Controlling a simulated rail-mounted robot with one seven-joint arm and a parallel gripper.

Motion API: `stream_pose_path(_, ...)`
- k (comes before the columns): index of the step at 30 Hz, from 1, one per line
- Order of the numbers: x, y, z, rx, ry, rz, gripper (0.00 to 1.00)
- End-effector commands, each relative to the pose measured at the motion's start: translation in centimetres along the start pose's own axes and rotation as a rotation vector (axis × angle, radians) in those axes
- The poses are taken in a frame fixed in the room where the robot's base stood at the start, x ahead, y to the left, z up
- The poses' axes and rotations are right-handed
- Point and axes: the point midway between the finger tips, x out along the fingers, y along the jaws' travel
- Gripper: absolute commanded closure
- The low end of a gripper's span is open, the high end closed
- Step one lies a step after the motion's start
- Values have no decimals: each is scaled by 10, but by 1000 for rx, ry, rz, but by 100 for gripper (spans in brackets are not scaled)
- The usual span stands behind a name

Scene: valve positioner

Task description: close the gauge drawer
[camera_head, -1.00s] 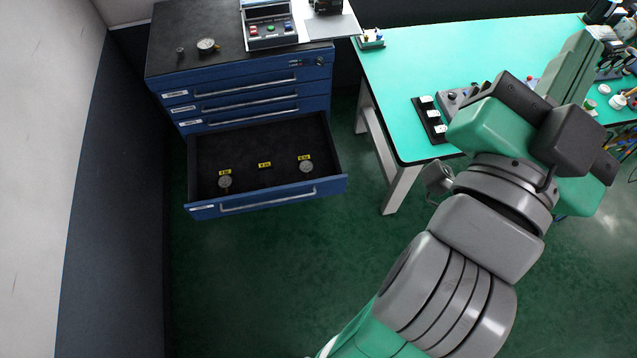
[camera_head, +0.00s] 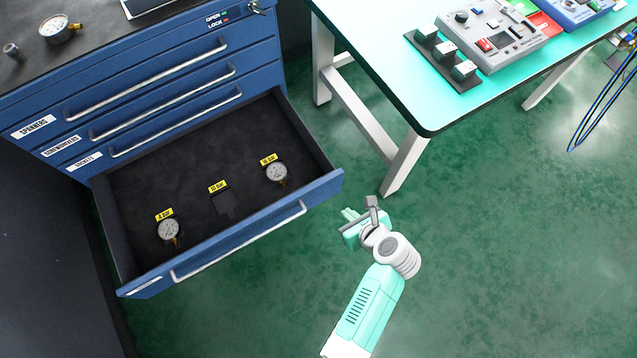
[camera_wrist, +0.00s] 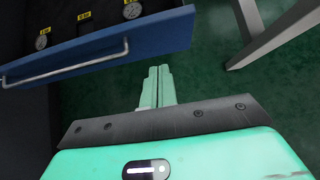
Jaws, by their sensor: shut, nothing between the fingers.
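The gauge drawer (camera_head: 215,195) is the open bottom drawer of the blue cabinet, pulled well out. Its blue front carries a long silver handle (camera_head: 240,242). Inside lie a gauge (camera_head: 168,230) by a "4 bar" label and another gauge (camera_head: 277,172) near the right side, with an empty recess (camera_head: 228,203) between them. My gripper (camera_head: 348,214) is shut and empty, just right of and in front of the drawer's right front corner, apart from it. In the wrist view, the shut fingers (camera_wrist: 157,86) point toward the drawer front (camera_wrist: 110,45), below its right part.
Three shut drawers with handles (camera_head: 165,100) sit above. A gauge (camera_head: 57,29) stands on the cabinet top (camera_head: 90,50). The turquoise table's leg (camera_head: 403,163) stands right of the drawer. Green floor (camera_head: 490,260) in front is clear.

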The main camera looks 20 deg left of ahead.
Motion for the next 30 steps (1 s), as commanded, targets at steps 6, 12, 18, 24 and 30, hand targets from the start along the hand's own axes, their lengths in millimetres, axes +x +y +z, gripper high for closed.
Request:
stream_pose_path(6, 23, -1, -1, -6, 0, -1, 100)
stream_pose_path(12, 68, -1, -3, -8, 1, -1, 100)
stream_pose_path(18, 108, -2, 2, -11, 0, -3, 100)
stream_pose_path(24, 124, -2, 24, -10, 0, -3, 100)
stream_pose_path(30, 127, -1, 31, -9, 0, -4, 100)
